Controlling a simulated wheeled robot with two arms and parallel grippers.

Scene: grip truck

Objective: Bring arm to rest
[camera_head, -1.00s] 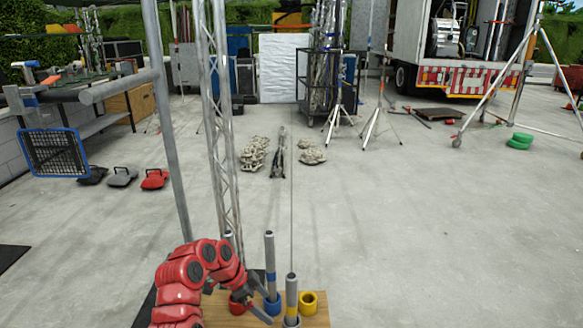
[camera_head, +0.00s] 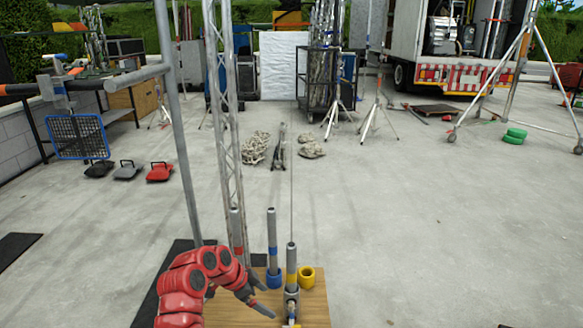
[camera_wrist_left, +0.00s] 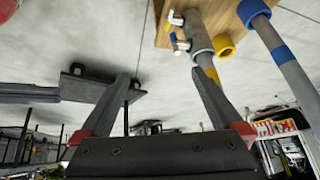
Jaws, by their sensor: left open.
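My left arm is red and comes up from the bottom in the head view. Its gripper (camera_head: 262,298) is open and empty, low over the wooden board (camera_head: 312,310). In the left wrist view the two fingers stand wide apart (camera_wrist_left: 160,76) with bare floor between them. Grey tubes stand on the board: one with a red band (camera_head: 237,230), one with a blue band (camera_head: 272,238) in a blue cup (camera_head: 274,279), and one with a yellow band (camera_head: 292,262) nearest. The arm hides the red-banded tube's foot. My right gripper is not in view.
A yellow cup (camera_head: 307,277) stands empty on the board. A lattice truss (camera_head: 225,120) and a grey pole (camera_head: 183,150) rise close behind the arm. Sandbags (camera_head: 255,148), black, grey and red weights (camera_head: 159,172) and tripods (camera_head: 377,115) stand farther back.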

